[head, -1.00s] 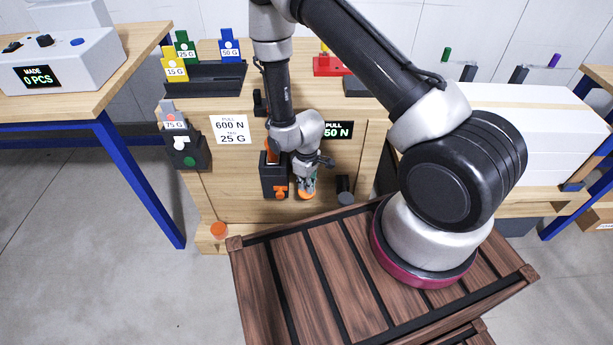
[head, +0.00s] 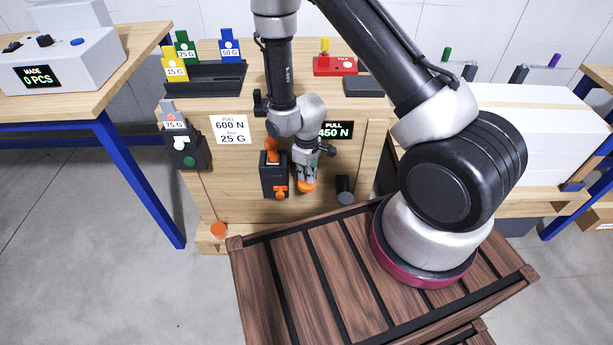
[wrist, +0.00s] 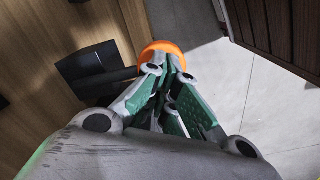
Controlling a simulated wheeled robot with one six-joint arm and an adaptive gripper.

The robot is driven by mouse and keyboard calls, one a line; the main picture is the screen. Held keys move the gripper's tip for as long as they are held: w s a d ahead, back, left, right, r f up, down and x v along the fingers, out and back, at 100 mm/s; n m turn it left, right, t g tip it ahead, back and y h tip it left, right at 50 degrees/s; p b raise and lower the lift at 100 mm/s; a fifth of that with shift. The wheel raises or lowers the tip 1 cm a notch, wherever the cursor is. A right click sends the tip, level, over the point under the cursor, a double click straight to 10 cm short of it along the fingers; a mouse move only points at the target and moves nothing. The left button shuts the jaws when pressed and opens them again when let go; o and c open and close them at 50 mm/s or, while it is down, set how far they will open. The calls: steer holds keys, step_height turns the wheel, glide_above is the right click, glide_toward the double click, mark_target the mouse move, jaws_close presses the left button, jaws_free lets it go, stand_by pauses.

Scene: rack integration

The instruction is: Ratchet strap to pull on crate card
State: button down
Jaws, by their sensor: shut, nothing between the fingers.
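The crate card (head: 230,130) on the wooden crate front reads PULL 600 N, with 25 G under it. A black display (head: 336,130) to its right shows 450 N, partly covered by my arm. An orange round end (head: 307,187) is at my gripper's tips; in the wrist view the orange end (wrist: 165,48) shows just beyond the fingers, beside a dark rod and block (wrist: 88,66). My gripper (head: 308,178) is shut with nothing in it. Whether it touches the orange end I cannot tell. The strap itself is not clearly visible.
A black box with orange parts (head: 273,178) is left of my gripper, and a dark cylinder (head: 344,190) is to its right. A red TILT tray (head: 335,66) and coloured tags in a black rack (head: 205,78) stand on top. A slatted wooden platform (head: 290,270) fills the foreground.

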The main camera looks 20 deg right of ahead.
steer(key=shift+r, duration=3.3)
steer(key=s+d+m+g+h, duration=0.1)
steer(key=s+d+g, duration=0.1)
steer(key=s, duration=0.4)
steer(key=s+d+r+m+t, duration=0.2)
steer(key=s+d+r, duration=0.2)
steer(key=r, duration=0.9)
steer(key=s+d+r+m+t, duration=0.2)
steer(key=s+d+r+m, duration=0.1)
steer(key=r, duration=1)
steer(key=s+d+r+m+t+y, duration=0.1)
steer(key=s+d+r, duration=0.5)
steer(key=r, duration=0.8)
steer(key=shift+m+t, duration=0.7)
steer(key=shift+a, duration=0.1)
